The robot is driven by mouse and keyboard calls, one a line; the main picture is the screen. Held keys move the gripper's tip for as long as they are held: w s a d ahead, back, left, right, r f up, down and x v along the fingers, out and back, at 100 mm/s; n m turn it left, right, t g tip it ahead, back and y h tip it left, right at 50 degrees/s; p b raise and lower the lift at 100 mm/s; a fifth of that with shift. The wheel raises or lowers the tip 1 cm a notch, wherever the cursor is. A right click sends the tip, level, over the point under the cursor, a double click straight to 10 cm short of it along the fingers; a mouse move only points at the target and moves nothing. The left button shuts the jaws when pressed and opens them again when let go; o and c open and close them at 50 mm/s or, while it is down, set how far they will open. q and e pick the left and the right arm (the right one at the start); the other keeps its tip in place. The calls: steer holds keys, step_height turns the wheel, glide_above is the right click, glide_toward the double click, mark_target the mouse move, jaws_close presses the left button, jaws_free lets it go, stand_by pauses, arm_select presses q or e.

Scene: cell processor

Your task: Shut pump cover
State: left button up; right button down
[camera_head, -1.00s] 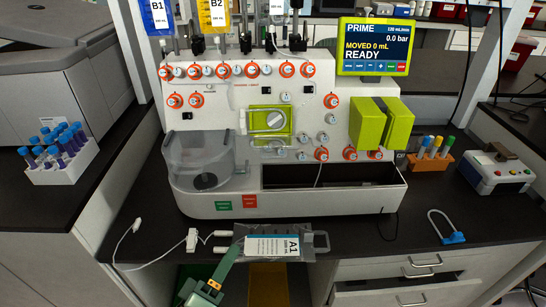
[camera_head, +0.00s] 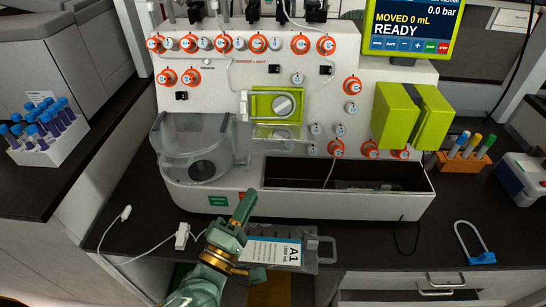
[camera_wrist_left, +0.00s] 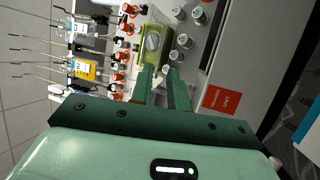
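The pump is a lime-green housing (camera_head: 262,104) with a grey round knob (camera_head: 283,105) on the white machine's front panel. A clear flap (camera_head: 277,133) sticks out at its lower edge and looks lowered; the knob is uncovered. In the left wrist view the pump's green housing (camera_wrist_left: 153,42) shows just beyond the fingertips. My left gripper (camera_head: 245,200) is in front of the machine's lower front edge, below and left of the pump and apart from it. In the left wrist view its two green fingers (camera_wrist_left: 160,72) are parted with nothing between them. My right gripper is not in view.
A clear round vessel (camera_head: 197,150) stands left of the pump. An open black trough (camera_head: 345,176) lies below right. Two lime-green blocks (camera_head: 410,115) protrude at the right. A clear bag labelled A1 (camera_head: 280,247) lies at the counter's front edge. A white cable (camera_head: 140,260) lies left.

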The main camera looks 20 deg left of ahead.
arm_select(q)
glide_toward(280, 134)
steer(key=w+f, duration=0.1)
steer(key=w, duration=0.4)
steer(key=shift+s+d, duration=0.15)
steer(key=shift+d, duration=0.3)
jaws_close()
